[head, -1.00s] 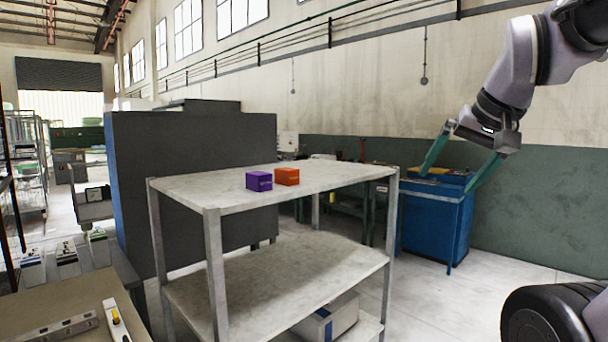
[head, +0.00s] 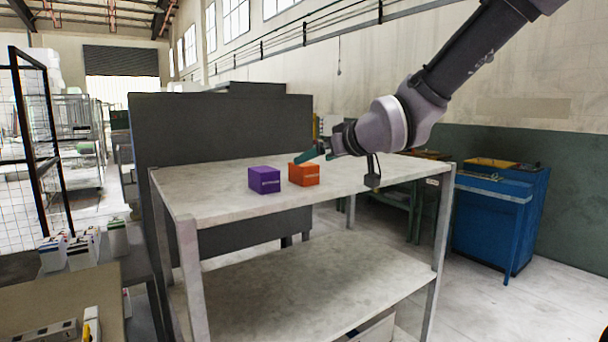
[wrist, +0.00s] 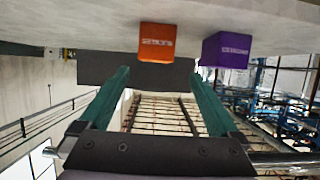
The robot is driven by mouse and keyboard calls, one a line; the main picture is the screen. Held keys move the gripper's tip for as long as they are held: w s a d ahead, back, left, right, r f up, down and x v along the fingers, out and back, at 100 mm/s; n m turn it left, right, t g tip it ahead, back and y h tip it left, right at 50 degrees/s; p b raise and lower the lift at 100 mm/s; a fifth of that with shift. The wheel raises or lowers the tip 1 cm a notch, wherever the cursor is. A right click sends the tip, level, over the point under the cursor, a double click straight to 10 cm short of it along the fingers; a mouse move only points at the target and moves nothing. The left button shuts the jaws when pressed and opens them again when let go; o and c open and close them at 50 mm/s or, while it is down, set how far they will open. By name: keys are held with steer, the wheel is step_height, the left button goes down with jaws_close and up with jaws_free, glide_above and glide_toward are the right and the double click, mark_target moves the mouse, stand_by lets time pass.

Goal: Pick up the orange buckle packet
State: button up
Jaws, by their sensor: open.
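The orange buckle packet (head: 305,175) is a small box standing on the top shelf of a grey metal rack. It also shows in the wrist view (wrist: 157,42), upside down, beyond and between my fingertips. My gripper (head: 308,157) is beside and slightly behind the packet in the head view, and its far finger is partly hidden. In the wrist view my gripper (wrist: 159,78) has its two green fingers spread apart with nothing between them. I cannot tell whether a finger touches the packet.
A purple box (head: 264,180) stands just left of the orange packet with a narrow gap. The rack's top shelf (head: 215,190) is otherwise clear. A dark grey panel (head: 215,125) rises behind the rack. A blue cabinet (head: 500,220) stands to the right.

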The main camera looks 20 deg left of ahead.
mark_target(304, 164)
steer(key=x, duration=0.7)
steer(key=shift+w+f, duration=0.15)
steer(key=shift+w, duration=0.35)
jaws_close()
